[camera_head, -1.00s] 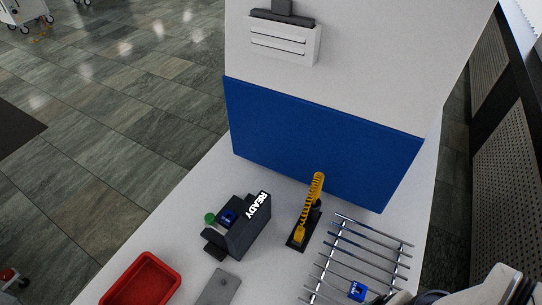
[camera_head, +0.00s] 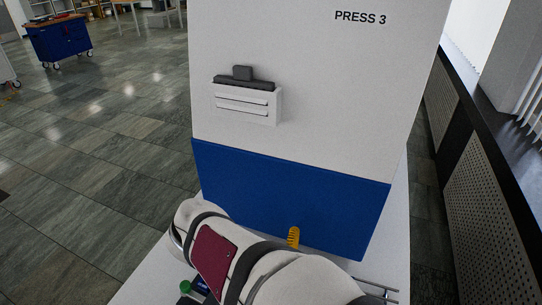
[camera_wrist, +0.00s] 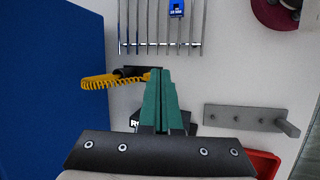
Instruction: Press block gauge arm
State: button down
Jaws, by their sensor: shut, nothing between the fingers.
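My gripper (camera_wrist: 161,76) has two green fingers, shut together with nothing between them, in the wrist view. It points toward the white table. The black block gauge with its white lettering (camera_wrist: 135,121) is mostly hidden behind the fingers. In the head view my arm covers most of it; its round green part (camera_head: 185,286) and a bit of blue (camera_head: 201,284) show at the arm's edge. I cannot tell the position of the gauge's arm. My gripper overlaps the gauge in the wrist view; I cannot tell whether they touch.
A yellow coil (camera_wrist: 98,82) on a black base (camera_wrist: 131,71) stands left of the fingers. A metal rod rack (camera_wrist: 150,30) holds a blue block (camera_wrist: 176,8). A grey pegged bar (camera_wrist: 235,117) and red tray (camera_wrist: 263,162) lie right. The blue panel (camera_head: 290,200) borders the table.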

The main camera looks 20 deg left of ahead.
jog(key=s+a+f+n+t+y, duration=0.1)
jog(key=s+a+n+t, duration=0.1)
jog(key=a+n, duration=0.4)
jog(key=s+a+f+n+t, duration=0.2)
jog(key=s+a+n, duration=0.15)
jog(key=a, duration=0.45)
jog(key=s+a+f+n+t+y, duration=0.1)
jog(key=s+a+f+n+y, duration=0.2)
jog(key=s+a+n, duration=0.4)
jog(key=s+n, duration=0.2)
jog(key=n, duration=0.1)
jog(key=shift+s+f+n+t+y, duration=0.25)
jog(key=shift+s+n+t+y, duration=0.05)
jog(key=shift+s+n, duration=0.05)
send_near(186, 293)
jog(key=x, duration=0.6)
jog(key=shift+s+a+f, duration=0.15)
jog(key=shift+a+f, duration=0.05)
jog(key=shift+a, duration=0.1)
